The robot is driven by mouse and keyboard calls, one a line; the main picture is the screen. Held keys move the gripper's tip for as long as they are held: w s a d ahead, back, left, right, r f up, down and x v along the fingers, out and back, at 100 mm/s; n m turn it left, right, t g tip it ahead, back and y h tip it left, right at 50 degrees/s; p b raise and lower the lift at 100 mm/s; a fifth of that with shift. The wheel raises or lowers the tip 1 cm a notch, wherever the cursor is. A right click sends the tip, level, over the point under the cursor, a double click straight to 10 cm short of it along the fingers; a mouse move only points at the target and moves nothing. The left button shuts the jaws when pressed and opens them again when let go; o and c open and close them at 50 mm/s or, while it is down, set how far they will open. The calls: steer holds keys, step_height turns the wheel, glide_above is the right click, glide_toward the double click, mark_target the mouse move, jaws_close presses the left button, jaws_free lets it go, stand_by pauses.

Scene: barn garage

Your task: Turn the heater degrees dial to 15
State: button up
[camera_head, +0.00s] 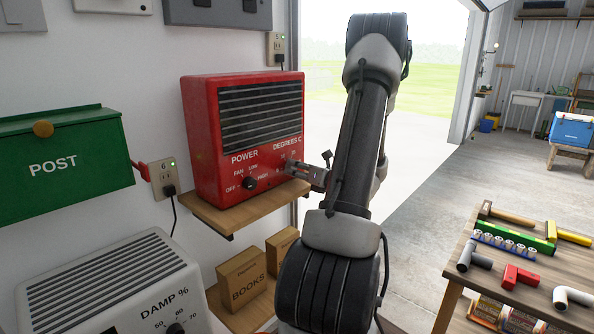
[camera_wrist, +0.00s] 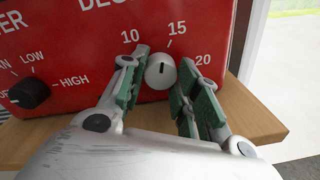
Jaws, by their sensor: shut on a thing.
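The red heater (camera_head: 243,135) stands on a wooden shelf, its DEGREES C scale at the right of its front. In the wrist view the pale round degrees dial (camera_wrist: 161,72) has a dark pointer mark directed nearly straight up. The printed 10 is up and left of it, 15 is up and slightly right, and 20 is at right. I cannot tell whether the mark lines up exactly with the 15 tick. My gripper (camera_wrist: 162,85) is shut on the dial, with a green-padded finger on each side. In the head view my gripper (camera_head: 298,168) hides most of the dial.
The black power dial (camera_wrist: 30,93) is left of the degrees dial. The wooden shelf (camera_head: 228,214) juts out below the heater. A white damp unit (camera_head: 112,290) and book boxes (camera_head: 245,279) are lower down. A tool table (camera_head: 450,296) stands at right.

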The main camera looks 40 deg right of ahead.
steer(key=shift+m, duration=1.6)
steer(key=o, duration=1)
steer(key=shift+o, duration=0.2)
steer(key=s, duration=1.2)
steer(key=shift+d+r, duration=0.3)
